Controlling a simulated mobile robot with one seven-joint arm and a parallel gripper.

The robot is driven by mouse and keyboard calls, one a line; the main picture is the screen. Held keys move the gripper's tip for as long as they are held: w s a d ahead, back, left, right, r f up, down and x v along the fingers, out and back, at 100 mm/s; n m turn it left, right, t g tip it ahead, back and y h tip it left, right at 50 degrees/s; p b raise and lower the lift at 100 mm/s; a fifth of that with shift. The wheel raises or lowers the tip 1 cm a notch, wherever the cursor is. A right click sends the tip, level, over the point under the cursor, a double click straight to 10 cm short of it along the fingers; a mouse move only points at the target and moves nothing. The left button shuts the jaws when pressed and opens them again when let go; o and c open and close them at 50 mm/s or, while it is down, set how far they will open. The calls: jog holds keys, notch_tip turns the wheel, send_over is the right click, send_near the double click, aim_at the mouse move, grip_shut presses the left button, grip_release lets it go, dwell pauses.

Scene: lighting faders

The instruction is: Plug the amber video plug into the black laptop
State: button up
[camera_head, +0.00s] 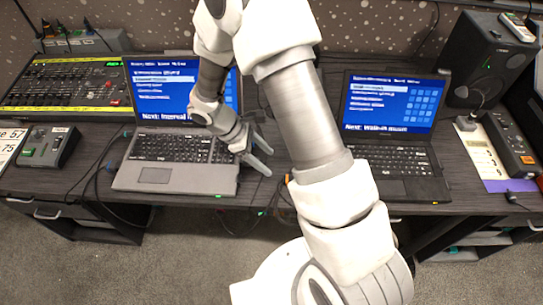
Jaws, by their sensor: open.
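The black laptop (415,188) stands open on the desk to the right of my arm, its screen lit blue. My arm hides its left front part. My gripper (265,161) is open and empty, its fingers pointing down and right over the desk, by the right edge of the grey laptop (197,178). A small orange bit (286,201) shows at the desk's front edge between the laptops, partly beside my arm. I cannot tell whether it is the amber video plug; no other amber plug is clearly visible.
A lighting console (70,84) stands at the back left, with a small grey control box (47,146) before it. A black speaker (488,62) stands at the back right. Dark cables (97,185) hang over the front edge. The carpet in front is clear.

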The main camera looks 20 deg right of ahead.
aim_at(283, 178)
jog(key=shift+s+d+f+b, duration=0.1)
jog(key=shift+d+f+b, duration=0.1)
jog(key=shift+f, duration=0.35)
jog(key=shift+s+d+f+b, duration=0.1)
jog(key=shift+f+b, duration=0.1)
jog(key=shift+f, duration=0.35)
jog(key=b+x, duration=0.5)
jog(key=x, duration=0.3)
jog(key=shift+r, duration=0.1)
grip_shut()
jog(key=shift+r+p, duration=1.9)
jog(key=shift+r, duration=0.65)
jog(key=shift+f, duration=0.15)
